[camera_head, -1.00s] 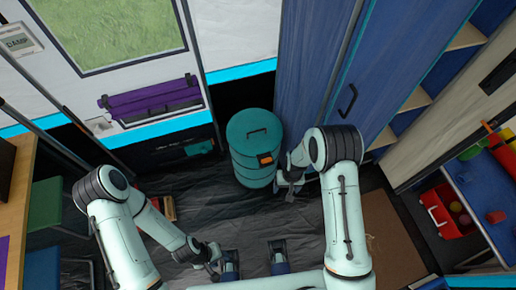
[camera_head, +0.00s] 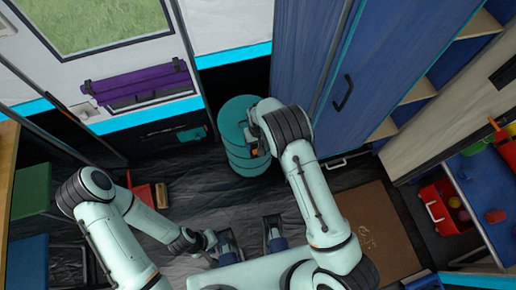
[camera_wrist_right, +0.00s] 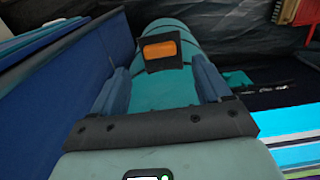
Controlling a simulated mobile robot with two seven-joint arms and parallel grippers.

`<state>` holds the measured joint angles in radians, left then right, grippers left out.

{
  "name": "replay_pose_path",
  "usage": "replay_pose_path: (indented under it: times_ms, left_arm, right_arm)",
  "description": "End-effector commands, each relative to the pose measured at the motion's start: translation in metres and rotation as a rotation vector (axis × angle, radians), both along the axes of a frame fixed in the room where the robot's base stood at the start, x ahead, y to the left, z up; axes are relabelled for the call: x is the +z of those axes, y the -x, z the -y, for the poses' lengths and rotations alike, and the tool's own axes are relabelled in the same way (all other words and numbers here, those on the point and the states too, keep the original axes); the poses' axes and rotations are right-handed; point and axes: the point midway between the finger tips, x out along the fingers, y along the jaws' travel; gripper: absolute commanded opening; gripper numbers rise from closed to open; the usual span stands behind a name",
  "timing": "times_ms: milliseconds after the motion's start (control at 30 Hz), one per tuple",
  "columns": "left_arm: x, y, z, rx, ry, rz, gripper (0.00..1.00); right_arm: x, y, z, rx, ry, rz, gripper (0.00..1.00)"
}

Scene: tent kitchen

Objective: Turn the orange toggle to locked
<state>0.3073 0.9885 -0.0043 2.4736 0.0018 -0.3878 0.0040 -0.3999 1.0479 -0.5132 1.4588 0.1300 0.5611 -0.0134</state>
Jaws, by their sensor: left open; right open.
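A teal barrel (camera_head: 236,115) stands on the dark floor at the foot of the blue cabinet. In the right wrist view the orange toggle (camera_wrist_right: 160,50) shows on a dark plate on the barrel (camera_wrist_right: 172,94), its long side lying across the picture. I cannot read any lock mark. My right gripper (camera_wrist_right: 161,73) is open, with its two fingers apart on either side below the toggle. In the head view the right gripper (camera_head: 257,143) is at the barrel's right side and covers the toggle. My left gripper (camera_head: 248,229) is open and empty, low over the floor.
The blue cabinet (camera_head: 305,60) rises close to the right of the barrel. A red crate (camera_head: 440,210) and a brown mat (camera_head: 372,235) lie at the right. A purple roll (camera_head: 137,83) hangs on the tent wall. The floor left of the barrel is mostly clear.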

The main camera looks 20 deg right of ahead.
Motion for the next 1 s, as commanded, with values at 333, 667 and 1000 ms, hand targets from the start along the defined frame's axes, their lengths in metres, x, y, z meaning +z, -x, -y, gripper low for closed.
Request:
replay_pose_path:
  times_ms: [333, 667, 1000]
  left_arm:
    - [-0.004, -0.001, 0.0, 0.001, 0.0, 0.006, 0.43]
    - [-0.004, -0.002, 0.0, 0.001, -0.001, 0.007, 0.43]
    - [-0.004, -0.002, 0.0, 0.001, -0.001, 0.007, 0.43]
  right_arm:
    - [-0.053, 0.0, 0.0, -0.001, 0.0, -0.001, 0.77]
    - [-0.059, 0.0, 0.0, -0.001, -0.001, 0.001, 0.77]
    - [-0.058, 0.0, 0.0, -0.001, -0.001, 0.001, 0.2]
